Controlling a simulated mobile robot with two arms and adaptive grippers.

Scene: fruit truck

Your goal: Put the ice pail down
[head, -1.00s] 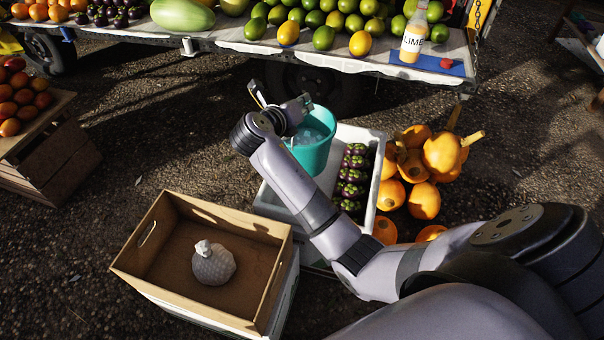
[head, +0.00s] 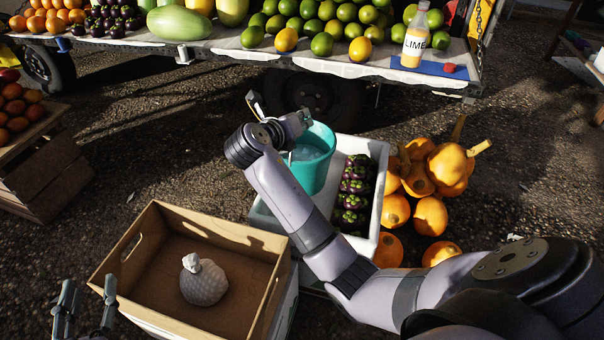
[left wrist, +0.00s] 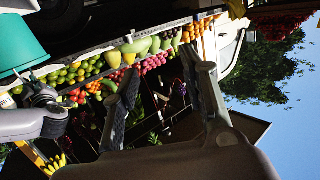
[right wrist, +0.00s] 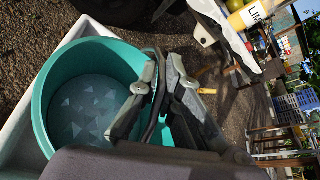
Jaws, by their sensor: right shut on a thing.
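The teal ice pail (head: 316,160) is at the back left of the white crate (head: 372,148) on the ground. It holds clear ice (right wrist: 85,110). My right gripper (head: 298,121) is at the pail's upper edge. In the right wrist view its fingers (right wrist: 160,82) are closed together beside the rim, on what looks like the pail's handle. The pail looks upright, but my arm hides its lower part, so I cannot tell whether it touches the crate floor. My left gripper (head: 86,300) is open and empty near the lower left, left of the cardboard box.
A cardboard box (head: 135,245) with a pale, wrapped round thing (head: 203,280) stands in front. Purple fruit (head: 352,200) fills the crate's right part. Orange gourds (head: 430,215) lie to its right. The fruit truck bed (head: 230,48) is behind; a wooden crate (head: 45,170) stands left.

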